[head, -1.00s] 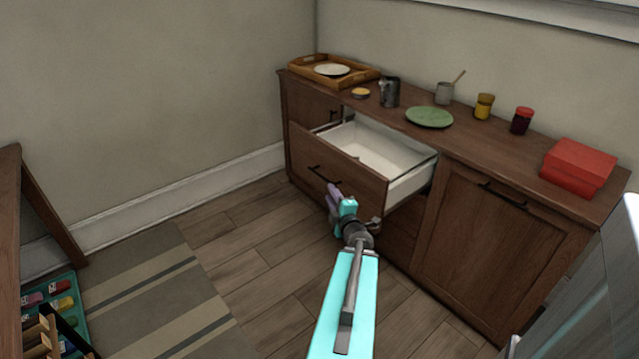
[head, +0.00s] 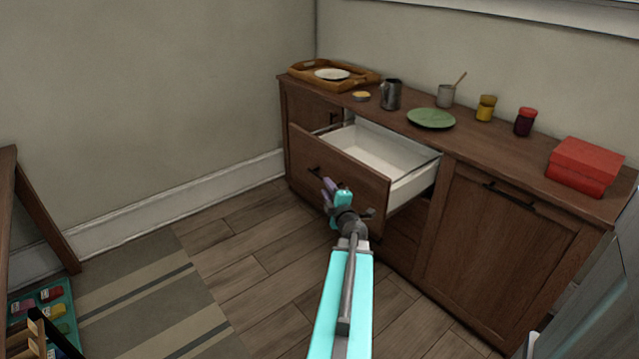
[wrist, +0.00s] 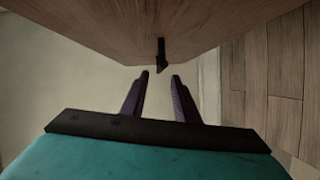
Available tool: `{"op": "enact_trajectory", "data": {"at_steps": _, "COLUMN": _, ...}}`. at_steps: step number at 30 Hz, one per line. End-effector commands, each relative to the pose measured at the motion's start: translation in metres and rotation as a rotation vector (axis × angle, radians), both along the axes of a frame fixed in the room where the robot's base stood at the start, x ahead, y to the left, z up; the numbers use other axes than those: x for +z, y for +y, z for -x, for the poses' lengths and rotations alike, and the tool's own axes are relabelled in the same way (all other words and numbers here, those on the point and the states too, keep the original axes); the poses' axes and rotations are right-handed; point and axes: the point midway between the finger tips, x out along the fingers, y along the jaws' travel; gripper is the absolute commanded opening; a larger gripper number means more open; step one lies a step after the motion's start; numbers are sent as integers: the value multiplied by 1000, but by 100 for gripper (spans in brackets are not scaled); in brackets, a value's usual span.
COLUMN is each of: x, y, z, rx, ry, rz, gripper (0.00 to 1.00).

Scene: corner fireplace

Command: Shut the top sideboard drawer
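The top sideboard drawer (head: 345,182) stands pulled well out of the wooden sideboard (head: 490,255). Its white inside (head: 375,150) looks empty. Its dark bar handle (head: 314,172) is partly hidden behind my gripper in the head view. My gripper (head: 327,187) is in front of the drawer front. In the wrist view my gripper (wrist: 159,78) has its two fingers apart with nothing between them. The drawer front (wrist: 150,30) fills the top of that view, and the handle (wrist: 161,55) shows end-on just beyond the fingertips, apart from them.
On the sideboard top are a wooden tray (head: 298,72) with a plate, a metal jug (head: 391,95), a green plate (head: 431,118), jars and a red box (head: 584,166). A striped rug (head: 140,290) and a table leg (head: 45,220) are at left. The floor between is clear.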

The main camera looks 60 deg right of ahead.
Motion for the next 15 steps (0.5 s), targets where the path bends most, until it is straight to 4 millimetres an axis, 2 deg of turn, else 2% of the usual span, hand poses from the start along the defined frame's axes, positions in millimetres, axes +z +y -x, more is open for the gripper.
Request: {"op": "enact_trajectory", "data": {"at_steps": 15, "x": -4, "y": -34, "z": -39, "rx": 1, "ry": 0, "rz": 0, "gripper": 28}}
